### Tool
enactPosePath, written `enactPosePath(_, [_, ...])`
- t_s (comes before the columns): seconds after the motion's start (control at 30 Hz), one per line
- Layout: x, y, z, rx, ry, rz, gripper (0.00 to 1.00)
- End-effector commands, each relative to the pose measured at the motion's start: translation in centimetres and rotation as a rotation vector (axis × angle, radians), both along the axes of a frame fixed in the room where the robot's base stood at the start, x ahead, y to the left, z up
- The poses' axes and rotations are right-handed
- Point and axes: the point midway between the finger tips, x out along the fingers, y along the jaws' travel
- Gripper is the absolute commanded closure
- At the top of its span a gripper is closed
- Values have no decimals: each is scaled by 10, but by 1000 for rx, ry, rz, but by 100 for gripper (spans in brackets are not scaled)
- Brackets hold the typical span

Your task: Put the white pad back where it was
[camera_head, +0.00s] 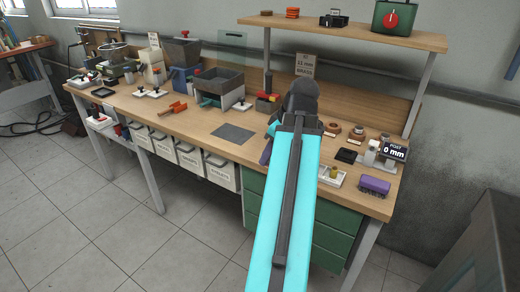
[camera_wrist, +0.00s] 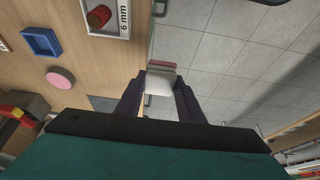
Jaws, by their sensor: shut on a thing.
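My gripper (camera_wrist: 160,80) shows its two dark fingers in the wrist view, shut on a white pad (camera_wrist: 158,86). A thin pink-red layer shows at the pad's far edge; I cannot tell if it is part of the pad. The pad is held near the bench's front edge, with floor tiles behind it in the picture. In the head view my arm hides most of the gripper, and the pad cannot be seen there.
The bench (camera_head: 205,118) carries a grey mat (camera_head: 234,133), a black tray (camera_head: 346,155), a white tray (camera_head: 332,176) and a purple block (camera_head: 374,186). The wrist view shows a blue tray (camera_wrist: 41,43), a pink disc (camera_wrist: 60,80) and a "6 mm" tray (camera_wrist: 124,14).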

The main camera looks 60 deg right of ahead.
Motion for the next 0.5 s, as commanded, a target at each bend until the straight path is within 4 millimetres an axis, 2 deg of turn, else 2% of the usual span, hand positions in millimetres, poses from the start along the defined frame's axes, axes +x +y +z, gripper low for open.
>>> enactPosePath(0.5, [4,-6,4,1,-1,0,86])
